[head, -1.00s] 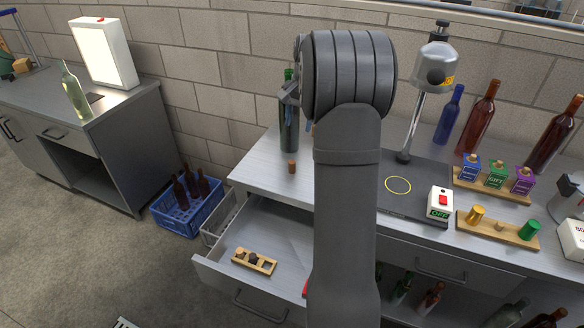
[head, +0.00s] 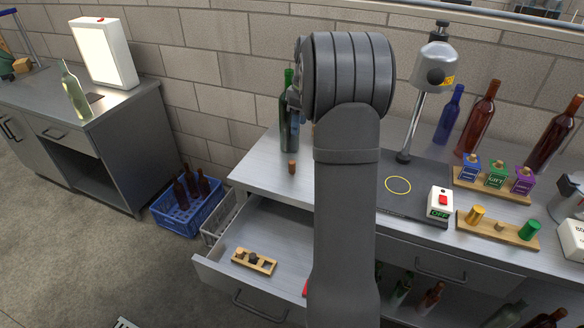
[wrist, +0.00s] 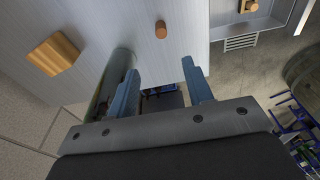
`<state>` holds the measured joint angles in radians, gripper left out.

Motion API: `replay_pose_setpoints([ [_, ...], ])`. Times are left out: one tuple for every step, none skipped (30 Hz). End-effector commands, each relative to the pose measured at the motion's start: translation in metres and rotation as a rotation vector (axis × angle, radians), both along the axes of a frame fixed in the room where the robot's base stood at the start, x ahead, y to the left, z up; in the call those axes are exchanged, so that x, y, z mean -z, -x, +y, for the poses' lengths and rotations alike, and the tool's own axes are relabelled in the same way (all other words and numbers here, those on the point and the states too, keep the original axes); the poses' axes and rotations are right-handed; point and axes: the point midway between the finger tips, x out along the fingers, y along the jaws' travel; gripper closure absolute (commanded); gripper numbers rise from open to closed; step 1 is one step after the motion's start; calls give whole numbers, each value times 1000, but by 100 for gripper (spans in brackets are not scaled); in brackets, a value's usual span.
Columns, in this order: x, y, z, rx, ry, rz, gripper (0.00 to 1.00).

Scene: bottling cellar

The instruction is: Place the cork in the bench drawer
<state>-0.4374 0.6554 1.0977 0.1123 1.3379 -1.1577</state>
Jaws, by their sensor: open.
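A brown cork (head: 292,167) stands upright on the bench top (head: 262,165), left of my arm; it also shows in the wrist view (wrist: 161,29), beyond my fingertips. The bench drawer (head: 222,278) is pulled open below it. My gripper (wrist: 158,78) is open, with nothing between its blue-grey fingers, and is apart from the cork. In the head view it is mostly hidden behind my own arm, near the dark green bottle.
A dark green bottle (head: 287,128) stands behind the cork. A wooden rack (head: 253,262) with small stoppers lies in the drawer, leaving bare floor around it. A wooden block (wrist: 52,54) is on the bench. A blue crate (head: 187,218) stands on the floor.

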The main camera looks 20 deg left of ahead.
Motion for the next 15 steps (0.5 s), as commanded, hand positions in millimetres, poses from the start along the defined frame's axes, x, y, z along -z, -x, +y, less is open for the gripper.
replay_pose_setpoints([
  [8, 1, 1, -2, 2, 4, 53],
  [13, 1, 1, -3, 2, 4, 53],
  [21, 1, 2, -3, 2, 5, 53],
  [27, 1, 3, -3, 2, 5, 53],
  [34, 1, 4, -2, 2, 4, 53],
  [43, 1, 5, -2, 3, 6, 53],
  [50, 1, 6, -2, 2, 5, 53],
  [56, 1, 7, -2, 2, 5, 53],
  [65, 1, 8, -1, 2, 4, 53],
  [72, 1, 9, -2, 2, 5, 53],
  [78, 1, 10, -2, 2, 5, 53],
  [86, 1, 10, -2, 2, 5, 53],
  [91, 1, 11, -1, 2, 4, 53],
  [96, 1, 12, -1, 2, 3, 53],
  [102, 1, 13, 0, 2, 4, 53],
])
